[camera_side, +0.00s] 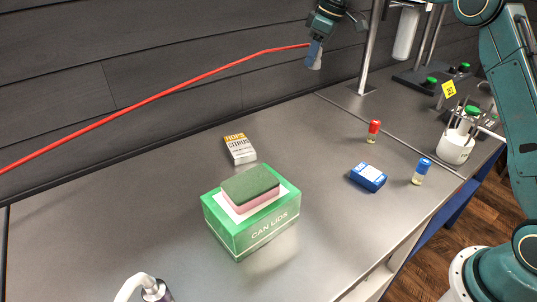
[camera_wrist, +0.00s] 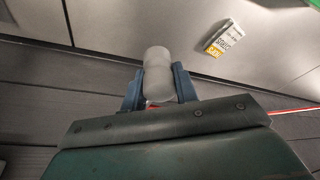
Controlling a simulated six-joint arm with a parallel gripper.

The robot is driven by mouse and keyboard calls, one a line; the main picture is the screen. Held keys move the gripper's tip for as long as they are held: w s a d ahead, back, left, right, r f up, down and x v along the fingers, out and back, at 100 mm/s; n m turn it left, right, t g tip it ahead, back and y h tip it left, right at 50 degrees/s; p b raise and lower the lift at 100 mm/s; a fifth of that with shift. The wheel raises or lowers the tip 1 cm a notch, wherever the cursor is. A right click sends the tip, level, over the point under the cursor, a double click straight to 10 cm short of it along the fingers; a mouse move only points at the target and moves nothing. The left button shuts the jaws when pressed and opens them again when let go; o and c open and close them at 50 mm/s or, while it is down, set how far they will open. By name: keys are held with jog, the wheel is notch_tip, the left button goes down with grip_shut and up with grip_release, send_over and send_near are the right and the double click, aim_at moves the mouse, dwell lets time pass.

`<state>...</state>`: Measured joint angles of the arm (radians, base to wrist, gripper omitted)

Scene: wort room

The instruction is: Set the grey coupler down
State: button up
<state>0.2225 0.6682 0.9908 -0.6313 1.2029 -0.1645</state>
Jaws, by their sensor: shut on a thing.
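My gripper (camera_wrist: 158,88) is shut on the grey coupler (camera_wrist: 157,62), a short light-grey cylinder held between two blue fingers in the wrist view. In the side view my gripper (camera_side: 314,54) is high at the top, near the back wall, and the coupler (camera_side: 317,62) shows as a small pale piece at the fingertips. The coupler is held in the air above the bench (camera_side: 330,135), apart from it. A red hose (camera_side: 150,102) runs along the wall to the gripper in the side view; whether it joins the coupler I cannot tell.
A hops box (camera_side: 240,149) lies near the wall. A green can-lids box (camera_side: 252,233) carries a sponge (camera_side: 250,185). A red-capped vial (camera_side: 373,131), a blue-capped vial (camera_side: 421,172) and a blue box (camera_side: 368,176) stand right. A white beaker (camera_side: 456,148) is farther right. The middle bench is clear.

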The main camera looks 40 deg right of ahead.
jog(key=s+a+n, duration=0.1)
jog(key=s+a, duration=0.4)
jog(key=a, duration=0.1)
jog(key=n, duration=0.2)
send_over(300, 163)
jog(key=shift+s+d+y, duration=0.3)
jog(key=shift+s+d, duration=0.05)
jog(key=shift+d, duration=0.1)
jog(key=shift+f, duration=0.1)
notch_tip(300, 163, down, 20)
jog(key=shift+r, duration=0.1)
dwell(0.5)
jog(key=o, duration=1)
jog(key=shift+c, duration=0.2)
